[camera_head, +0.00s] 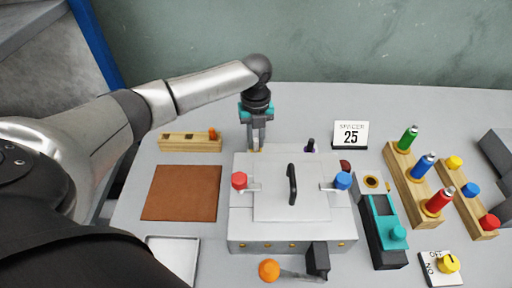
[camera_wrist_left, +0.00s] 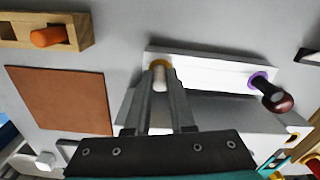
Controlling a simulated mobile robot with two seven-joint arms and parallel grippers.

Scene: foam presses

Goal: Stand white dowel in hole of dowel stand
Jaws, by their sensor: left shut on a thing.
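My left gripper (camera_head: 256,148) points down at the back left edge of the press and is shut on the white dowel. In the left wrist view a short pale piece of the white dowel (camera_wrist_left: 160,76) shows between the fingertips, by a yellow-orange ring on the white back ledge. The fingers hide most of it, so I cannot tell how deep it sits there. The wooden dowel stand (camera_head: 178,144) lies left of the gripper, with an orange dowel (camera_head: 212,133) at its right end and dark holes beside it. My right gripper is not in view.
The grey press (camera_head: 292,228) has a black handle, with red and blue knobs. A dark knob in a purple ring (camera_wrist_left: 275,97) is on the same ledge. A brown mat (camera_head: 181,193) lies in front of the stand. A "SPACER 25" sign (camera_head: 350,134) and bottle racks stand right.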

